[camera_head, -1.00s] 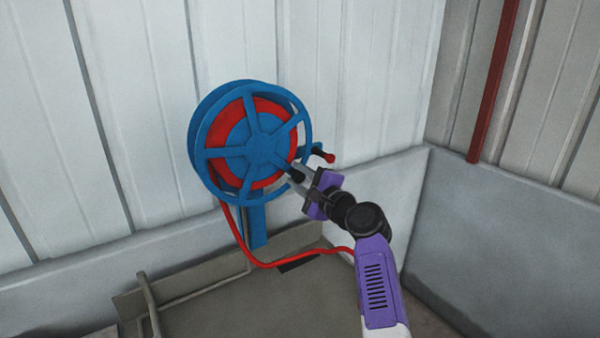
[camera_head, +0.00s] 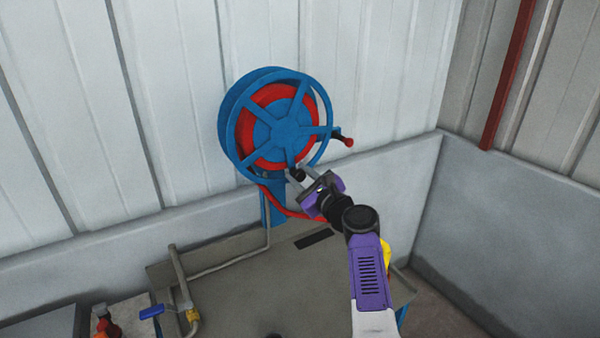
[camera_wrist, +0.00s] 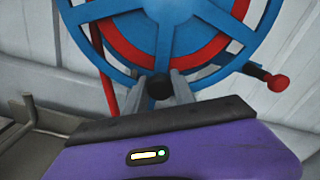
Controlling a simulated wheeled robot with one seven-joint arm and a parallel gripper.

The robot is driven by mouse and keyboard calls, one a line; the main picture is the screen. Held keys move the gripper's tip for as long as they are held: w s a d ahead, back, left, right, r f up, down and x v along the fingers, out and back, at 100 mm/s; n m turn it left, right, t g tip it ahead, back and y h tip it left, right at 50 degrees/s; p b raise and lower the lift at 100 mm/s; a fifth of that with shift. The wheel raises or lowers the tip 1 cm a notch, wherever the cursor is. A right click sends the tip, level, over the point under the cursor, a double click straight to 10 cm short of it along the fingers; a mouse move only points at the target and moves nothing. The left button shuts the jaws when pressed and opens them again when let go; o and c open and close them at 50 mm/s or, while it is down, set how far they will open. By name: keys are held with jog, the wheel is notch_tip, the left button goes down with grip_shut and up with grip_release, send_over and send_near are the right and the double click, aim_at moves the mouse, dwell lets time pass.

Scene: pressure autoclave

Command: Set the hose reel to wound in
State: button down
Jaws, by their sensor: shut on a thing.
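The hose reel (camera_head: 284,133) is a blue spoked wheel with red hose wound inside it, on a blue post against the white wall. A black crank knob (camera_wrist: 158,87) sits low on the wheel's front, and it also shows in the head view (camera_head: 298,174). My gripper (camera_wrist: 160,84) is shut on this knob, one grey finger on each side, below the hub. A red-tipped lever (camera_head: 342,139) sticks out at the reel's right. Red hose (camera_head: 278,207) runs from the reel's lower left and passes behind my gripper.
A grey-brown table (camera_head: 235,280) stands below the reel, with a bent pipe (camera_head: 182,285) and a blue-handled valve (camera_head: 152,311) at its left. A red vertical pipe (camera_head: 508,75) is on the right wall. A yellow thing (camera_head: 386,256) is partly hidden behind my arm.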

jog(key=shift+s+a+f, duration=0.1)
jog(key=shift+a+f, duration=0.05)
jog(key=shift+f, duration=0.05)
jog(key=c, duration=1.1)
grip_release()
jog(key=shift+r, duration=0.1)
jog(key=shift+s, duration=0.15)
jog(key=v, duration=0.7)
jog(key=shift+s+d+p, duration=0.2)
jog(key=shift+d+p, duration=0.05)
jog(key=shift+p, duration=0.05)
